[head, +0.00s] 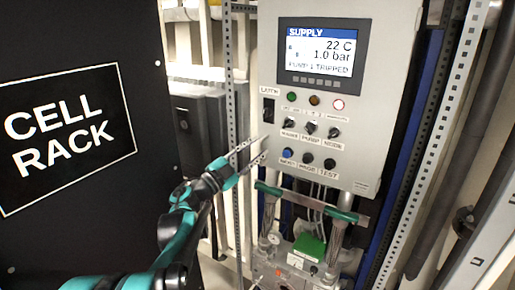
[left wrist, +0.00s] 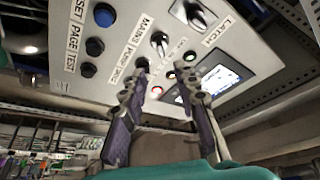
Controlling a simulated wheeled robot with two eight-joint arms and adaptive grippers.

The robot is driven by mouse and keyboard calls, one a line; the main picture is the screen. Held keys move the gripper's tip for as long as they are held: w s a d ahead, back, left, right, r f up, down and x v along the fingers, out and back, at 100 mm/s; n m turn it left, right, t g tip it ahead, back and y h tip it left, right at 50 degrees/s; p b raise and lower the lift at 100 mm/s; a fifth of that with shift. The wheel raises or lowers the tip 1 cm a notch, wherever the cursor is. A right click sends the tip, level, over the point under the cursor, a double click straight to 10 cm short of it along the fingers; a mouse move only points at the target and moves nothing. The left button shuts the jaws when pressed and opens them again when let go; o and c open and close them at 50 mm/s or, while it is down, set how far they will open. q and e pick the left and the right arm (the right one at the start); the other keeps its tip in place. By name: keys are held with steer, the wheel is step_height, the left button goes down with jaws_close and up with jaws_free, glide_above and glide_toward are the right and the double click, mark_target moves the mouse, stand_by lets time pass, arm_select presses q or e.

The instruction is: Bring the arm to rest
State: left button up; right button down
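My left arm comes in from the lower left in the head view. Its gripper (head: 260,149) is in front of the left edge of the grey control panel (head: 385,70), near the knobs and buttons. In the left wrist view the two fingers of the gripper (left wrist: 162,88) stand apart with nothing between them, and the panel (left wrist: 120,60) is beyond them. I cannot tell whether a fingertip touches the panel. My right gripper is not in view.
The panel's screen (head: 318,50) reads SUPPLY, 22 C, 1.0 bar, PUMP 1 TRIPPED. Below are lamps, three knobs (head: 311,128) and a blue button (head: 287,153). The black cell rack (head: 75,50) stands left. Pipework with green handles (head: 345,215) is below the panel. A perforated upright (head: 440,130) stands right.

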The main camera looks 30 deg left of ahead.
arm_select(q)
steer(key=s+d+f+n+g+y+b, duration=0.4)
steer(key=f+b, duration=0.3)
steer(key=f, duration=0.5)
steer(key=s+d+f+n+g+y+b, duration=0.25)
steer(key=s+f+n+b, duration=0.3)
steer(key=f, duration=0.75)
steer(key=s+d+f+n+g+y+b, duration=0.25)
steer(key=s+d+f+n+b, duration=0.35)
steer(key=f, duration=0.6)
steer(key=s+d+f+m+g+h+b, duration=0.1)
steer(key=s+d+f+g+b, duration=0.1)
steer(key=s+d+f, duration=0.2)
steer(key=s+d+f+m+g+h+b, duration=0.1)
steer(key=s+d+f+g+b, duration=0.1)
steer(key=f, duration=0.8)
steer(key=shift+s+d+h+b, duration=0.4)
steer(key=shift+s+d+b, duration=0.4)
steer(key=shift+s, duration=0.45)
steer(key=shift+d+f+m, duration=0.1)
steer(key=shift+m, duration=0.15)
